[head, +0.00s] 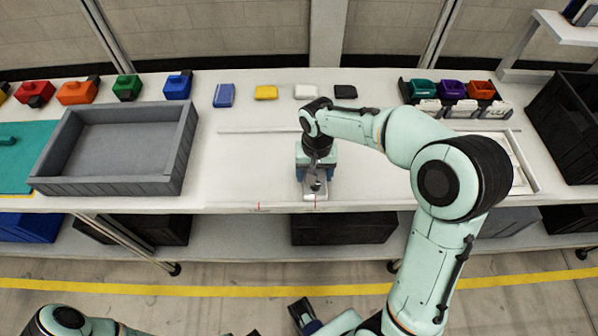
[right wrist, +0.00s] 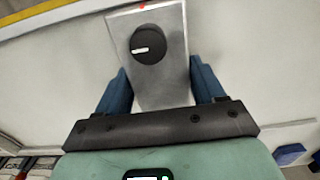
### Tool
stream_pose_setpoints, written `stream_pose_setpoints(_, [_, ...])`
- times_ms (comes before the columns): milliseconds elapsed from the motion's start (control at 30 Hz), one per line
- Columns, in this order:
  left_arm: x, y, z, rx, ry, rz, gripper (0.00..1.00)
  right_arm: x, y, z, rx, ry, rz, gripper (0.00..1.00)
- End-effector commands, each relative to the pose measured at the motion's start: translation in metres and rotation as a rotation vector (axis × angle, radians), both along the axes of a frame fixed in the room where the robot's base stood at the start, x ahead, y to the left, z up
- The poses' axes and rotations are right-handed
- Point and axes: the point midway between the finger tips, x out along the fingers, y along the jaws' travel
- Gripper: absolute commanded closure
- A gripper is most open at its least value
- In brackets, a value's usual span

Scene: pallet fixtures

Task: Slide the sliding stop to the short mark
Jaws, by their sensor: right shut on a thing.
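The sliding stop is a silver metal block (head: 314,195) with a black round knob, near the table's front edge. In the right wrist view the block (right wrist: 161,80) stands between the blue fingers, its knob bearing a white line. My right gripper (head: 316,172) is shut on the block from above. A red mark (head: 316,206) on the front edge lies about in line with the stop; it also shows at the block's far end in the right wrist view (right wrist: 142,6). Another red mark (head: 259,208) lies to the left. Their labels are unreadable. My left gripper's fingers are unclear at the bottom.
A grey tray (head: 57,166) stands left of the stop. A thin rail (head: 255,131) runs behind it. Small coloured blocks line the table's back, and a rack of bins (head: 459,108) stands back right. The tabletop between tray and stop is clear.

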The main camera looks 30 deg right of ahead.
Motion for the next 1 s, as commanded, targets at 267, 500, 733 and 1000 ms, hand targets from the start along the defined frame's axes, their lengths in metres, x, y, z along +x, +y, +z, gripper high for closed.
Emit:
stream_pose_setpoints(267, [0.000,0.000,0.000,0.000,0.000,0.000,0.57,0.000,-0.001,0.000,-0.001,-0.002,-0.002,0.86])
stream_pose_setpoints(500, [0.000,0.000,0.000,0.000,0.000,0.000,0.57,0.000,-0.001,0.000,0.000,-0.001,-0.001,0.11])
stream_pose_setpoints(733, [0.001,0.000,0.001,0.000,-0.001,0.000,0.57,0.001,0.000,0.008,0.000,-0.004,-0.001,0.11])
stream_pose_setpoints(1000, [0.003,0.000,0.009,0.000,-0.003,0.000,0.57,0.001,0.000,0.063,0.000,-0.008,-0.001,0.11])
